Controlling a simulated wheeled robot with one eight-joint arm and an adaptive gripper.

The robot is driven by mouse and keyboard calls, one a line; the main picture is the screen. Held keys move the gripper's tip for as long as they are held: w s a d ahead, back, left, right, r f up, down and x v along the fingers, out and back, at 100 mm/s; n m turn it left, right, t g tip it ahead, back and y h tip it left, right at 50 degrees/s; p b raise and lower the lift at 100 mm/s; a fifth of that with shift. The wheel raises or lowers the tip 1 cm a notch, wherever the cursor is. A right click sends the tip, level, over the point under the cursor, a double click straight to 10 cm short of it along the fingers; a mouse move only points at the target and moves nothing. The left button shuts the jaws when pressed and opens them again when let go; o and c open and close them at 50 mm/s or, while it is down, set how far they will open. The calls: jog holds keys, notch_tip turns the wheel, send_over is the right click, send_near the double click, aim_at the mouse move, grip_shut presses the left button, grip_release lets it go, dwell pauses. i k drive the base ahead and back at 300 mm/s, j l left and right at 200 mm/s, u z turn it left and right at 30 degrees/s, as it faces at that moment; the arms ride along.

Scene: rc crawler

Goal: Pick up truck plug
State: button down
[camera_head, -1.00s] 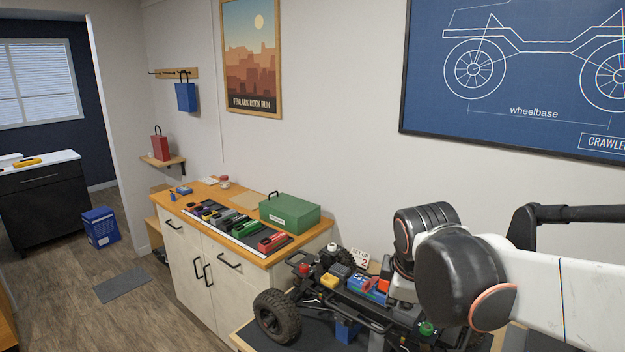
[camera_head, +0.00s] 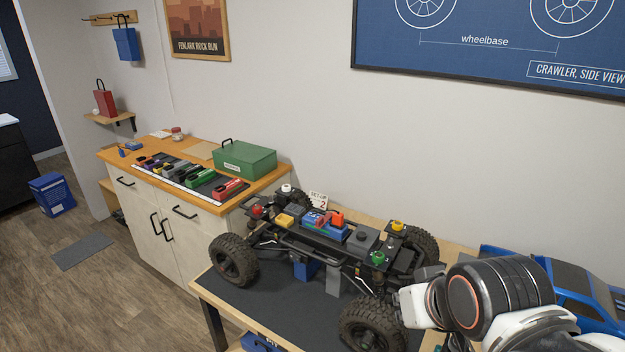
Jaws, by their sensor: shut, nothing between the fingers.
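The RC crawler truck chassis (camera_head: 300,240) stands on a dark mat on the workbench, with large black tyres. A blue pack (camera_head: 318,231) sits in its middle. A small orange-red piece (camera_head: 337,218) stands on top at the pack's back; it may be the truck plug, but it is too small to tell. A red piece lies beside it. My arm's rounded black and white links (camera_head: 490,298) are at the lower right, beside the truck's near end. My gripper's fingers cannot be made out.
A wooden counter (camera_head: 190,197) at left holds a green box (camera_head: 245,158) and a mat with several coloured packs (camera_head: 205,179). A blue body shell (camera_head: 575,285) lies behind my arm. The dark bench mat (camera_head: 275,310) is clear in front of the truck.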

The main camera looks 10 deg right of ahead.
aim_at(337, 219)
jog(key=i+j+z, duration=0.35)
jog(key=j, duration=0.25)
jog(key=i+j+z, duration=0.15)
jog(key=j, duration=0.2)
jog(key=i+j+z, duration=0.2)
jog(key=j, duration=0.2)
